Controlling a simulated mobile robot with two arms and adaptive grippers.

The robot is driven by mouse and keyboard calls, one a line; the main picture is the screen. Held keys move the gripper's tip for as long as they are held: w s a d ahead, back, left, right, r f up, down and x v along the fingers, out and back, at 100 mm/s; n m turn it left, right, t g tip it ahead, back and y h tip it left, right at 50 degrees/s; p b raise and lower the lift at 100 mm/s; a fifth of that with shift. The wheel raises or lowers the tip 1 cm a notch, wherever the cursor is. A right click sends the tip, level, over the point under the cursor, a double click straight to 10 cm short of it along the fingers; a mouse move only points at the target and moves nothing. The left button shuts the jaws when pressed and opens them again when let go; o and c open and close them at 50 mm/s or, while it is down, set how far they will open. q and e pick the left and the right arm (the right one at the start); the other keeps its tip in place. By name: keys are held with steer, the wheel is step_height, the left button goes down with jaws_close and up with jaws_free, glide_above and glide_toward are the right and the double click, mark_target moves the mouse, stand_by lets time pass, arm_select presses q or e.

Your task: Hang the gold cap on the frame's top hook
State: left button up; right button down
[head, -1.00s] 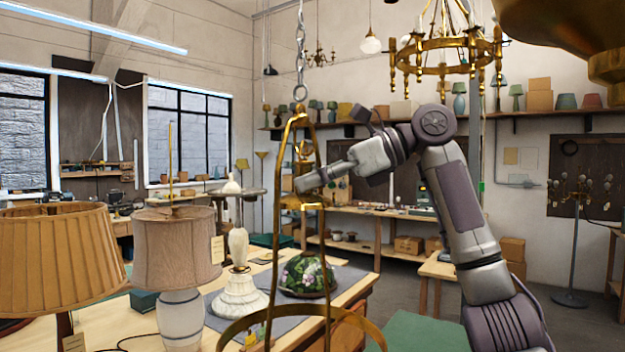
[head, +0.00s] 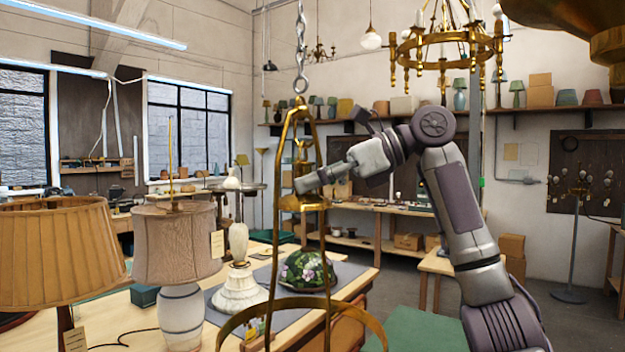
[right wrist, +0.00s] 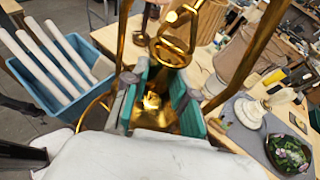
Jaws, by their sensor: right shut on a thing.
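The gold frame (head: 277,185) hangs upright from a chain, with a curved band at its lower end. My right gripper (head: 303,184) reaches in from the right, level with the frame's upper half. It is shut on the gold cap (head: 304,203), which flares like a bell and appears between the frame's two side bars. In the right wrist view, the teal finger pads of my right gripper (right wrist: 162,98) close around shiny gold metal. A gold loop (right wrist: 180,20) shows just beyond. Whether the cap touches the top hook cannot be told. My left gripper is not in view.
A pleated lamp (head: 55,250), a fabric-shaded lamp (head: 178,245) and a white lamp base (head: 240,285) stand on the workbench at left. A floral glass shade (head: 306,270) lies behind the frame. A chandelier (head: 448,48) hangs at upper right. A blue bin (right wrist: 60,65) holds white tubes.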

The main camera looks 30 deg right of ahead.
stand_by(0.3)
steer(key=c, duration=0.9)
jaws_free()
steer(key=shift+o, duration=0.2)
steer(key=shift+s, duration=0.1)
steer(key=v, duration=1.2)
steer(key=shift+r, duration=0.1)
